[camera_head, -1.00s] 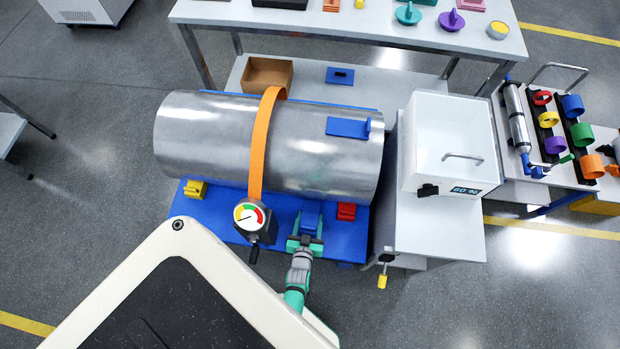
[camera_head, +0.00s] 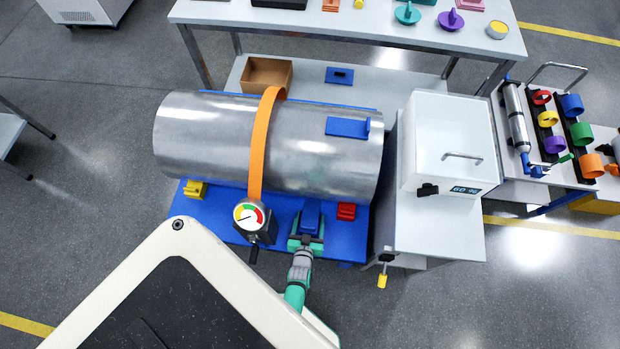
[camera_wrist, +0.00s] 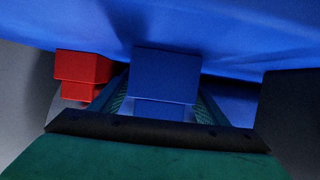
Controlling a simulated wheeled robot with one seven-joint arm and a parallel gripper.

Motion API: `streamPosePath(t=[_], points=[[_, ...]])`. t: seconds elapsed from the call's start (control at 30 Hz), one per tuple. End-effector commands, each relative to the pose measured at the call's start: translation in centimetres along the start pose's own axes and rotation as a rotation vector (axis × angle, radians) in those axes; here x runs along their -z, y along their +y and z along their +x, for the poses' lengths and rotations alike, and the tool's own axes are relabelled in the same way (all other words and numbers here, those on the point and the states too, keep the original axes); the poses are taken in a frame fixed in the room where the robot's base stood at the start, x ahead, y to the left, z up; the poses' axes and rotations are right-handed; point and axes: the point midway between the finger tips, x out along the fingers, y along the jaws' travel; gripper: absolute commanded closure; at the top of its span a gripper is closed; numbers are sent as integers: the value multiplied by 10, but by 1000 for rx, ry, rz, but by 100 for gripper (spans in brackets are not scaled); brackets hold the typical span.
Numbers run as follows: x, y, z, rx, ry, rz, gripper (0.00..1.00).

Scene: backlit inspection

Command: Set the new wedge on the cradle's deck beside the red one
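The cradle's blue deck (camera_head: 340,240) runs along the front of a large metal cylinder (camera_head: 210,140). The red wedge (camera_head: 347,211) sits on it at the right, against the cylinder's lower front; it also shows at left in the wrist view (camera_wrist: 82,66). My gripper (camera_head: 308,232) is over the deck's front part, just left of the red wedge. In the wrist view a blue wedge (camera_wrist: 165,72) is between my fingers, which close on its sides. A gap separates it from the red wedge. Whether its underside touches the deck is hidden.
An orange strap (camera_head: 262,140) with a dial gauge (camera_head: 250,216) stands left of my gripper. A yellow wedge (camera_head: 195,190) is at the deck's left. A white cabinet (camera_head: 435,225) with a display box (camera_head: 450,140) stands close at right.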

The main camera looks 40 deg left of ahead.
Motion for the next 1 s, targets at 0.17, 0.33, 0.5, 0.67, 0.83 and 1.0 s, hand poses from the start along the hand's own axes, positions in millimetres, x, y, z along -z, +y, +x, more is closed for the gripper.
streamPosePath(t=[0.17,0.33,0.5,0.67,0.83,1.0], points=[[0,-1,0,1,-1,-1,27],[1,0,-1,0,-1,0,27],[1,-2,-13,2,-2,-1,27],[1,-2,-41,2,-2,-1,27],[1,-1,-73,1,-2,0,27],[1,0,-100,1,-2,0,27]])
